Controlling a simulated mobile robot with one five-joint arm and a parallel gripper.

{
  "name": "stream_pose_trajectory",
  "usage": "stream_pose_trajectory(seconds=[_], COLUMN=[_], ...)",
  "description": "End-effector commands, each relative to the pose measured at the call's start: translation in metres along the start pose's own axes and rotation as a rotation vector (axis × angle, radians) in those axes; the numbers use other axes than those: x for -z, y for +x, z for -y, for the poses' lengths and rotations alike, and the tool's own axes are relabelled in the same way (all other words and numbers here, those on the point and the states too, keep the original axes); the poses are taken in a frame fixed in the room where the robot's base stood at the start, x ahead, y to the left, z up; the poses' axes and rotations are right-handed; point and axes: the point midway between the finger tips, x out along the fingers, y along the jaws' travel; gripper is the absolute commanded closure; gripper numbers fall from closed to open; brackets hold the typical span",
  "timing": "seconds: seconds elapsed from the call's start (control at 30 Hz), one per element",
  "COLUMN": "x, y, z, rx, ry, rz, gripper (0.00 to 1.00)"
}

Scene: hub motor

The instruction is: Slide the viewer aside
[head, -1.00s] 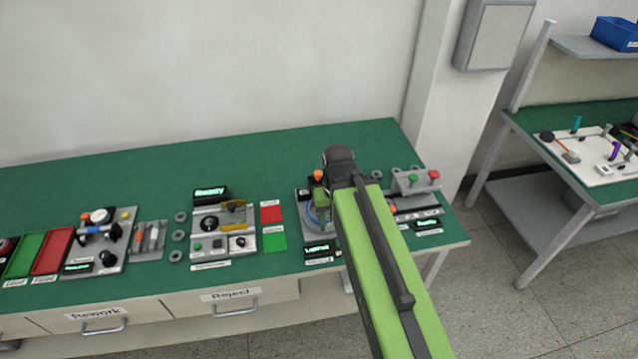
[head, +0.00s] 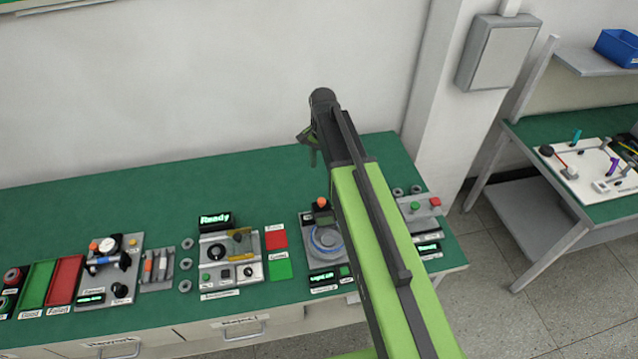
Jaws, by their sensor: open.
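No part can be picked out for certain as the viewer. The grey station (head: 309,226) beside my arm carries a blue ring (head: 327,237) and a dark upright part with an orange knob (head: 322,202). My arm crosses in front of its right side and hides part of it. My gripper (head: 309,152) is raised above the back of the green bench, beyond that station and apart from it. It is open, seen small and partly hidden by my wrist, with nothing visible in it.
A station with a "Ready" display (head: 214,220) stands to the left, with red (head: 275,238) and green (head: 280,269) pads beside it. A station with green and red buttons (head: 425,207) is right of my arm. The back of the bench (head: 150,195) is clear.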

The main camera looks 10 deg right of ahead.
Motion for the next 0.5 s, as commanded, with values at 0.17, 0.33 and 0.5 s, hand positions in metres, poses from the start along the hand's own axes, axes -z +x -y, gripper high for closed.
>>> stream_pose_trajectory(seconds=[0.17, 0.33, 0.5], x=[-0.001, -0.002, -0.002], y=[-0.006, 0.002, 0.026], z=[0.000, 0.001, 0.001], rx=[0.000, 0.000, 0.000], ry=[-0.003, -0.005, -0.005], rz=[0.000, 0.000, 0.000], gripper=[0.50, 0.50, 0.50])
